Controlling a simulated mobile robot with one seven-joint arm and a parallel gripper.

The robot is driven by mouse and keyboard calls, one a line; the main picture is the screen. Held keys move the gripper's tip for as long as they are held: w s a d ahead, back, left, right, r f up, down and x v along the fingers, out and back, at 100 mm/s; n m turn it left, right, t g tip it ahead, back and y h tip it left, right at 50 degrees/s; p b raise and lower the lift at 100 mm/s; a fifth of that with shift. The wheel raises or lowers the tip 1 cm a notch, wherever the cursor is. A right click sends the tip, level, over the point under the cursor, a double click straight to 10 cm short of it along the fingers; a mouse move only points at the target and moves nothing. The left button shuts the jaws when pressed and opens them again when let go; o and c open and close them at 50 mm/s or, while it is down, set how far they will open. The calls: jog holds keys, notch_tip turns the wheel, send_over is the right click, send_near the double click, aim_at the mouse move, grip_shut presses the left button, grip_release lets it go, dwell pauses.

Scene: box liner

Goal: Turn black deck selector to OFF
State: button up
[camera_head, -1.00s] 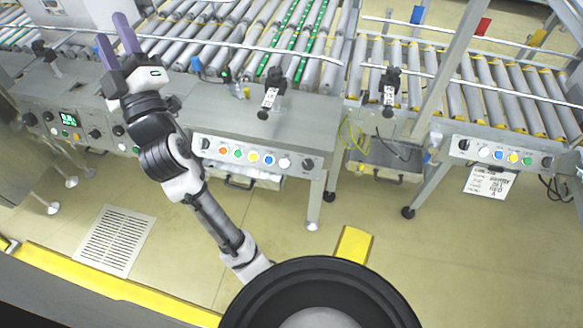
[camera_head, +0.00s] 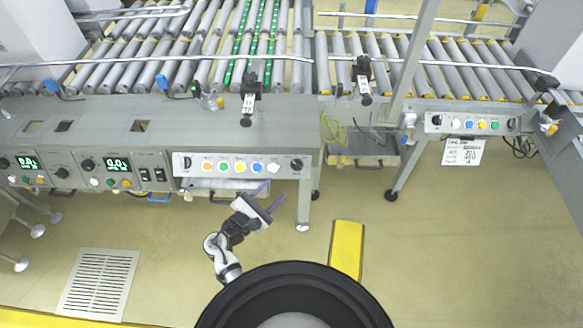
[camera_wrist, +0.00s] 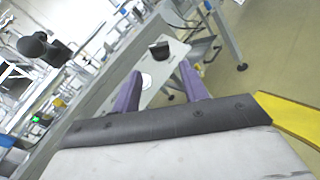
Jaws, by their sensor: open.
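Several black selectors show, and I cannot read which one is marked deck. The middle panel (camera_head: 240,165) has a black selector at its left end (camera_head: 187,163) and another at its right end (camera_head: 297,164). My gripper (camera_head: 271,194) is open and empty, below the right part of this panel and apart from it. In the wrist view, a black knob (camera_wrist: 159,49) on a pale panel lies beyond and between the purple fingers (camera_wrist: 160,67), with a white button (camera_wrist: 146,80) nearer the left finger. The pointer settings are too small to read.
Panels with green displays (camera_head: 117,164) stand at the left. Another button panel (camera_head: 470,123) is at the right. Roller conveyors (camera_head: 200,45) run behind. A table leg (camera_head: 304,205) stands right of my gripper. A yellow floor strip (camera_head: 346,250) and open floor lie in front.

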aim_at(294, 165)
jog(key=p+x, duration=0.1)
jog(key=x, duration=0.9)
jog(key=shift+w+d, duration=0.15)
jog(key=shift+w, duration=0.2)
jog(key=c, duration=0.7)
jog(key=shift+r+m+g+p, duration=0.1)
jog(key=shift+m+g+p, duration=0.2)
jog(key=m+g+h, duration=0.1)
jog(key=m, duration=0.1)
jog(key=m+g+p, duration=0.1)
jog(key=m+g, duration=0.1)
jog(key=shift+w+a+r+g+h, duration=0.2)
jog(key=shift+g+h, duration=0.1)
jog(key=shift+h, duration=0.1)
jog(key=shift+w+r+m+g+p, duration=0.15)
jog(key=shift+m+g+p, duration=0.7)
jog(key=shift+m+g, duration=1.65)
